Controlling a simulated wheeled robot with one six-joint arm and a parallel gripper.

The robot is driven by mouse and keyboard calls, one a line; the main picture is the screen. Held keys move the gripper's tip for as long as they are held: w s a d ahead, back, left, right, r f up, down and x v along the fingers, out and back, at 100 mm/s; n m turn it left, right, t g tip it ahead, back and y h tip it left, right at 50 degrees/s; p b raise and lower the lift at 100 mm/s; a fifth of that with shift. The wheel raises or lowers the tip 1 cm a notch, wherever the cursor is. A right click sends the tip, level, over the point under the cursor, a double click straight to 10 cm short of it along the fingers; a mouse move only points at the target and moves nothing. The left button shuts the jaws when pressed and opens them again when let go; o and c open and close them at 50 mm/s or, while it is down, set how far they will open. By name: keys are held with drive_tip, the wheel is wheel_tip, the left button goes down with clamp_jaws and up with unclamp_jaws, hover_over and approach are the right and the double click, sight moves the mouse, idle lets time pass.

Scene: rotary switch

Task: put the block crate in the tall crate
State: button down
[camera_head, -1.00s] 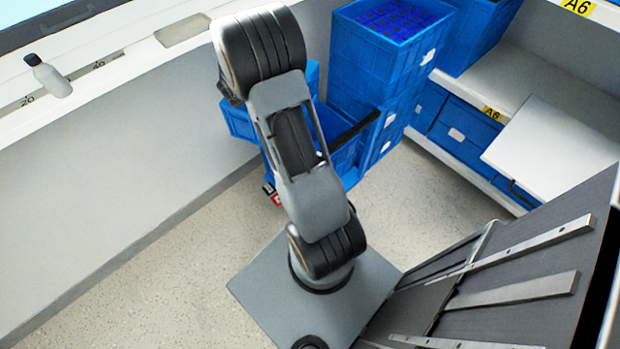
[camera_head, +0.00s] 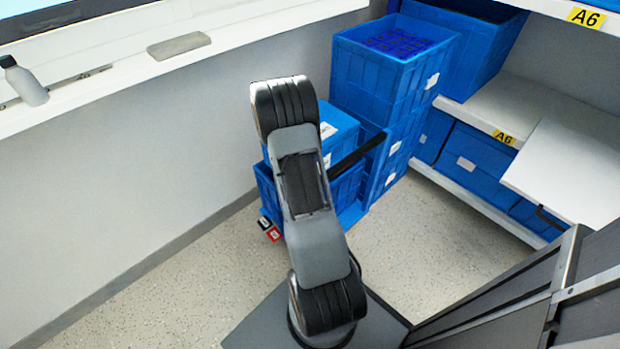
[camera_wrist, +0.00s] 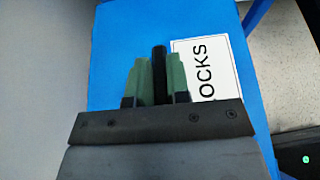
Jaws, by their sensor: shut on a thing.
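The block crate (camera_head: 340,124) is a blue box with white labels, partly hidden behind my arm. In the wrist view its blue surface (camera_wrist: 105,60) fills the middle, with a white label (camera_wrist: 207,70) reading "OCKS". My gripper (camera_wrist: 160,75) has green fingers shut on a black bar at the block crate; the head view hides the fingers behind my arm. A tall blue crate (camera_head: 362,85) with an open top and dark blue contents stands right behind the block crate. I cannot tell whether the block crate is touching the blue crate below it.
A lower blue crate (camera_head: 266,188) stands under the block crate, near red and black parts (camera_head: 270,230) at the floor. A black bar (camera_head: 358,155) slants beside it. Shelves with blue bins (camera_head: 470,160) stand right; a pale wall (camera_head: 130,170) is left.

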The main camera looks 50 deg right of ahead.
wheel_tip(320, 180, down, 23)
drive_tip(key=b, duration=0.8)
drive_tip(key=shift+f, duration=0.25)
